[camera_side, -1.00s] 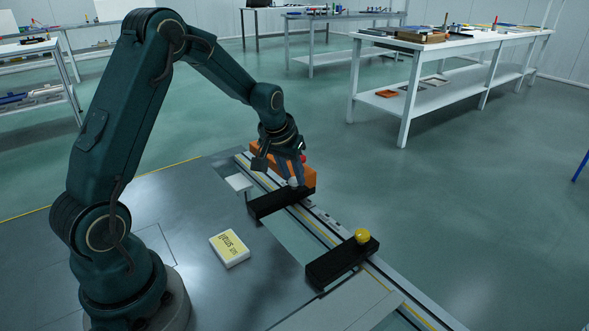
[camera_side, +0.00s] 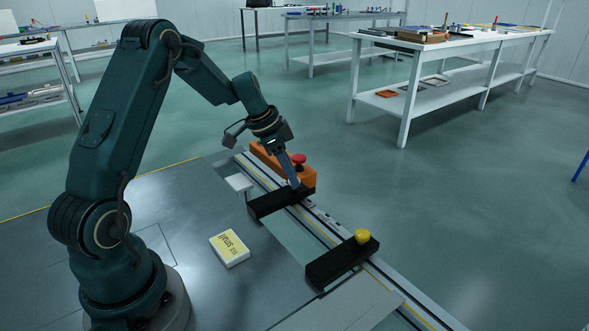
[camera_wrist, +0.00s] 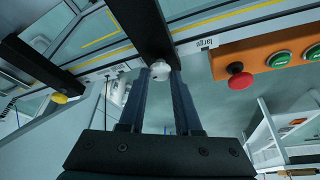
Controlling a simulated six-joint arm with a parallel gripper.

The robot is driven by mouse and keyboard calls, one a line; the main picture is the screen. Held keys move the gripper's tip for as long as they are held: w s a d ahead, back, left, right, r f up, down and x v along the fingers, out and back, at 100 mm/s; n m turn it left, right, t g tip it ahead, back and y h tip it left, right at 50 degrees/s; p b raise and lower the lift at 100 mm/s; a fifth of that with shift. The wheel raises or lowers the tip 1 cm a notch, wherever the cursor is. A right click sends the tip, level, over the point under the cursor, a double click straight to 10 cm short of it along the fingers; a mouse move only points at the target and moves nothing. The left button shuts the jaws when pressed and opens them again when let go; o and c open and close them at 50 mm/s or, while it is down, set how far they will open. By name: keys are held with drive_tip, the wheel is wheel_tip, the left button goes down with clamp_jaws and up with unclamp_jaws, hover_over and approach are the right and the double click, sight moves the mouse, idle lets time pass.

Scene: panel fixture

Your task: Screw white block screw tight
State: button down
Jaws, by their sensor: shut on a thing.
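The white screw (camera_wrist: 160,70) sits at the end of a black block (camera_wrist: 140,25) on the rail, between my fingertips in the wrist view. My gripper (camera_wrist: 160,78) is shut on the white screw, with one finger on each side of its head. In the side view my gripper (camera_side: 296,184) points down at the black block (camera_side: 270,203), and its fingers hide the screw there.
A second black block (camera_side: 340,264) with a yellow knob (camera_side: 362,237) stands nearer on the rail. An orange box (camera_side: 270,160) with a red button (camera_side: 298,158) stands close behind my gripper. A white box with yellow label (camera_side: 229,248) lies on the bench.

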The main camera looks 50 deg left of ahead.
drive_tip(key=m+g+h, duration=0.1)
drive_tip(key=m, duration=0.5)
drive_tip(key=shift+w+a+m+g+h, duration=0.2)
drive_tip(key=shift+m+g+h, duration=0.1)
drive_tip(key=shift+g+h, duration=0.1)
drive_tip(key=m+g, duration=0.1)
drive_tip(key=m, duration=0.3)
drive_tip(key=shift+w+m+g+h, duration=0.1)
drive_tip(key=shift+m+g+h, duration=0.2)
drive_tip(key=shift+g, duration=0.1)
drive_tip(key=shift+m, duration=0.5)
drive_tip(key=c, duration=0.6)
unclamp_jaws()
drive_tip(key=shift+n, duration=0.4)
